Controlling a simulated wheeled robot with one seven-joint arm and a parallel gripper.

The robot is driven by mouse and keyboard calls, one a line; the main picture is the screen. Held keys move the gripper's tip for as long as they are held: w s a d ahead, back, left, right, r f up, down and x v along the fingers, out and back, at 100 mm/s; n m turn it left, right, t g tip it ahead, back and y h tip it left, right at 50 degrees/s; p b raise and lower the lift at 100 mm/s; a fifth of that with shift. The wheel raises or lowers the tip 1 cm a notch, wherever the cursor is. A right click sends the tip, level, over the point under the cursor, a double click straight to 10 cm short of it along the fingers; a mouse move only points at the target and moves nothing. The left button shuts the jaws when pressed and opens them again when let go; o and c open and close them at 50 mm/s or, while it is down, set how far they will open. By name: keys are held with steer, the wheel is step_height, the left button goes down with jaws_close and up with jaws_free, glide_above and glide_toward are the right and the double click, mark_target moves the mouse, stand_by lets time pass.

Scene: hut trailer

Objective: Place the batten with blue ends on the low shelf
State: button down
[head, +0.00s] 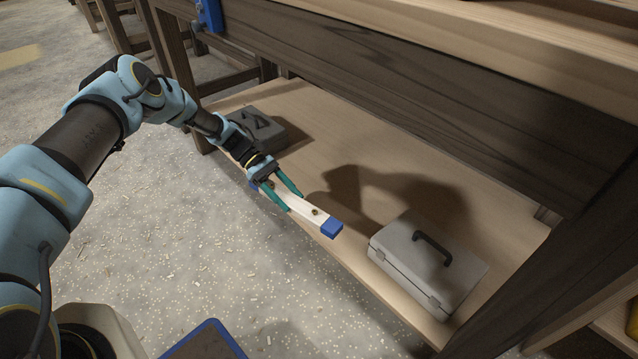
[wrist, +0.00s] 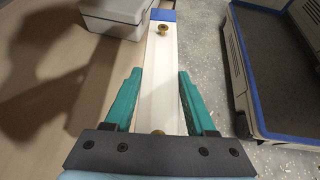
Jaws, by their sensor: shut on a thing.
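The batten with blue ends (head: 300,206) is a pale bar with brass-coloured knobs on its face. My gripper (head: 291,202) is shut on it, with one teal finger on each side. In the wrist view the batten (wrist: 158,75) runs straight away from my gripper (wrist: 160,95) to a blue far end. The low shelf (head: 330,140) is a wide wooden board under the workbench. The batten is over the shelf's front edge in the head view; whether it touches the shelf, I cannot tell.
A grey toolbox (head: 425,262) stands on the shelf at right, and shows in the wrist view (wrist: 112,18). Another dark grey box (head: 262,130) stands at the shelf's far left. Between them the shelf is bare. The workbench's dark beam (head: 430,95) hangs above. A blue-rimmed tray (wrist: 270,70) is at right.

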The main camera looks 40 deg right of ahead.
steer(key=w+d+f+n+t+h+b, duration=0.1)
steer(key=w+d+n+t+h+b, duration=0.1)
steer(key=d+n+h+b, duration=0.45)
steer(key=w+d+f+n+t+h+b, duration=0.1)
steer(key=w+d+f+n+t+b, duration=0.15)
steer(key=d, duration=0.65)
steer(key=r+n+t+h+b, duration=0.1)
steer(key=n+t+h+b, duration=0.3)
steer(key=n+t+b, duration=0.45)
glide_above(323, 172)
steer(key=b, duration=0.2)
steer(key=m+g, duration=0.2)
steer(key=shift+n+t+y, duration=0.25)
steer(key=shift+t+y, duration=0.05)
steer(key=shift+y, duration=0.05)
step_height(323, 172, down, 9)
steer(key=b, duration=0.5)
steer(key=shift+s+f, duration=0.1)
steer(key=shift+f, duration=0.05)
steer(key=shift+f+b, duration=0.1)
steer(key=shift+b, duration=0.25)
steer(key=shift+c, duration=1.1)
jaws_free()
steer(key=p+v, duration=0.3)
steer(key=v, duration=0.7)
steer(key=shift+a+r, duration=0.25)
steer(key=shift+r, duration=0.1)
steer(key=shift+a+r, duration=0.2)
steer(key=shift+a, duration=0.5)
